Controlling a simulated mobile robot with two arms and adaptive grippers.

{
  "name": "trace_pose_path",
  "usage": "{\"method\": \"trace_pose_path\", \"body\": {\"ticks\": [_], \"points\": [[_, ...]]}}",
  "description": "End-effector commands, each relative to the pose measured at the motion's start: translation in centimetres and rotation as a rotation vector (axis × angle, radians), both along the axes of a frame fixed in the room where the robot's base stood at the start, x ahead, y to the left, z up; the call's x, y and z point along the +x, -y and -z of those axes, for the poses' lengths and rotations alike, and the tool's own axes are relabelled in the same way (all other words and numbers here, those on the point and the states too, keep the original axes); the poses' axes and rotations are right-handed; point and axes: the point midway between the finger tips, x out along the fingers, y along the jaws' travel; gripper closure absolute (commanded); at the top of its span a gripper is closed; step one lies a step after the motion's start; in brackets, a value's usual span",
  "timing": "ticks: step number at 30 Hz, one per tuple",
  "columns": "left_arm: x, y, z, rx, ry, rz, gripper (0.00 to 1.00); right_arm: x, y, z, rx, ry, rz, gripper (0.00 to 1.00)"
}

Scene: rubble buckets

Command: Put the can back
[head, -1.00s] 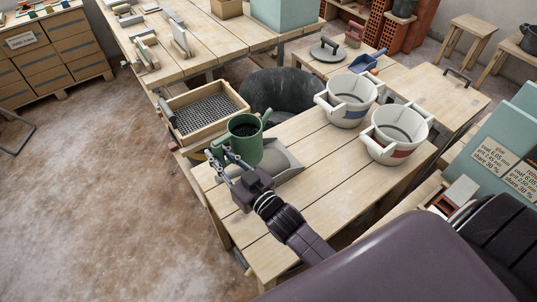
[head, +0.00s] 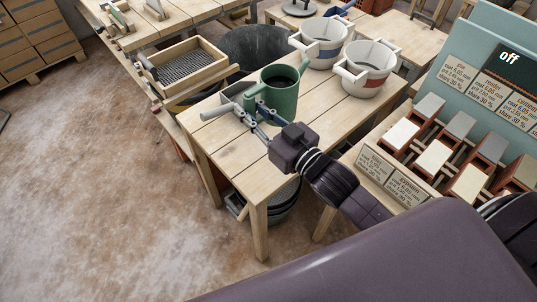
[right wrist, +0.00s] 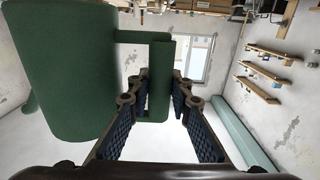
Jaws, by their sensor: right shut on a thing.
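The can is a green watering can (head: 284,98), upright, with a dark inside, at the near table in the head view. In the right wrist view the can (right wrist: 65,75) fills the upper left, with its handle (right wrist: 158,85) between my fingers. My right gripper (head: 256,116) is shut on this handle; the fingers also show in the wrist view (right wrist: 160,98). I cannot tell whether the can's base touches the table. A grey scoop-like thing (head: 222,105) lies partly hidden beside the can and gripper. My left gripper is out of view.
Two white buckets, one with a blue band (head: 320,46) and one with a red band (head: 366,70), stand behind the can. A wooden sieve (head: 190,65) is at left. A board with labelled samples (head: 450,120) is at right. The table front (head: 235,150) is bare.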

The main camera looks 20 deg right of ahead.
Motion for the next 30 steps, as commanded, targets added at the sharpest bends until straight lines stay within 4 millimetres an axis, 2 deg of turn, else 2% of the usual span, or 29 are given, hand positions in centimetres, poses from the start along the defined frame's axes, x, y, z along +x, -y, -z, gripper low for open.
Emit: {"method": "trace_pose_path", "body": {"ticks": [1, 5, 8, 12, 15, 19, 30], "points": [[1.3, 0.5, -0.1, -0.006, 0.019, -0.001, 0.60, 0.0, 0.0, 1.3, 0.002, -0.002, 0.001, 1.00], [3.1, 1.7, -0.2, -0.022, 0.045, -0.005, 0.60, 0.0, 0.0, 4.6, 0.002, -0.001, 0.002, 1.00], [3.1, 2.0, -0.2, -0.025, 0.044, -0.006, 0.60, 0.0, 0.0, 7.2, 0.002, 0.000, 0.001, 1.00], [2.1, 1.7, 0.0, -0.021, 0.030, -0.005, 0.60, 0.1, 0.0, 10.5, 0.001, 0.002, 0.001, 1.00], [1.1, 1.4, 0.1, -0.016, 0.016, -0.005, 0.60, 0.0, -0.1, 12.1, 0.001, 0.004, 0.000, 1.00], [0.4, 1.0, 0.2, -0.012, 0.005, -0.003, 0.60, 0.1, -0.1, 13.2, 0.000, 0.008, -0.001, 1.00], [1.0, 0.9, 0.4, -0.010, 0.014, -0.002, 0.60, 0.1, -0.1, 17.2, 0.001, 0.006, 0.000, 1.00]]}}
